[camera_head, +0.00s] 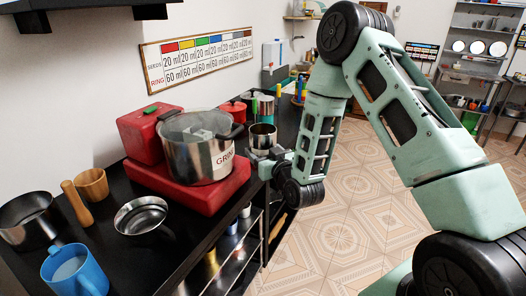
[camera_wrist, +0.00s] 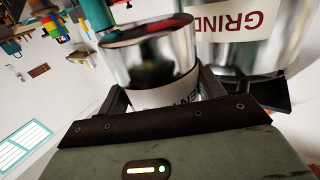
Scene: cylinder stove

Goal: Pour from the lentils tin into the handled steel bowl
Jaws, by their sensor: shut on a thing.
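A shiny steel tin (camera_head: 262,138) with an open top is held at the front edge of the black counter, right of the large steel pot. My gripper (camera_head: 268,158) is shut on it. In the wrist view the same tin (camera_wrist: 150,55) sits between the two fingers of my gripper (camera_wrist: 165,92). Its white label is partly hidden, so I cannot read the whole name. A shallow steel bowl (camera_head: 140,214) stands on the counter at the lower left, apart from my gripper. I cannot clearly make out its handle.
The large pot (camera_head: 198,155), labelled GRIND, stands on a red base (camera_head: 185,188) between tin and bowl. A blue mug (camera_head: 78,272), a wooden cup (camera_head: 92,184), a wooden-handled thing (camera_head: 75,203) and a dark-rimmed pan (camera_head: 28,220) surround the bowl. Tiled floor lies right.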

